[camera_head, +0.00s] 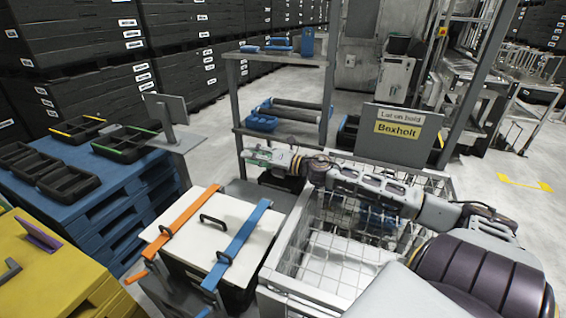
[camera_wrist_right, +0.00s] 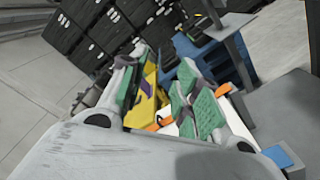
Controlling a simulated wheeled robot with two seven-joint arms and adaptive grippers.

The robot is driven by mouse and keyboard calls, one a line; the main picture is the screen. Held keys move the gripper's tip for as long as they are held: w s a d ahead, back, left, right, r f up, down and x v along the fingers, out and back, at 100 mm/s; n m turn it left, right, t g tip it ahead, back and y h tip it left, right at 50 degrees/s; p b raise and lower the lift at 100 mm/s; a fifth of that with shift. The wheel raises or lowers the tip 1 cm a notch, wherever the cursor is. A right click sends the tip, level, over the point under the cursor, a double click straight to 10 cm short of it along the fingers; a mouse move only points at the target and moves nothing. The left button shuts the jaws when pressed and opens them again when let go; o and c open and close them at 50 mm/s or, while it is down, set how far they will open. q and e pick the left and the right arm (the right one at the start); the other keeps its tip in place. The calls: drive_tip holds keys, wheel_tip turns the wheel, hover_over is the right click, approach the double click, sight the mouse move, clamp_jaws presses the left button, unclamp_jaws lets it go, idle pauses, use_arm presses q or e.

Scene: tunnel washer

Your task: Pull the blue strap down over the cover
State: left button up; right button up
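The blue strap (camera_head: 241,237) runs from the back edge to the front edge of the white cover (camera_head: 207,238), right of the cover's black handle. A blue end piece (camera_head: 206,311) shows low at the front. The cover lies on a dark bin (camera_head: 187,279). My right gripper (camera_head: 257,157) is beyond and above the strap's back end, apart from it. In the right wrist view the gripper's green-padded fingers (camera_wrist_right: 160,88) are spread with nothing held between them. The cover (camera_wrist_right: 171,129) shows partly behind the fingers. My left gripper is not in view.
An orange strap (camera_head: 184,217) crosses the cover's left side. A wire cage (camera_head: 345,245) stands close on the right, under my right arm. A grey shelf (camera_head: 277,58) with blue items is behind. Blue (camera_head: 105,185) and yellow (camera_head: 55,270) pallets stand left.

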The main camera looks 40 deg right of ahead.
drive_tip(key=v, duration=1.1)
idle(1.1)
drive_tip(key=shift+d+f, duration=0.1)
idle(0.4)
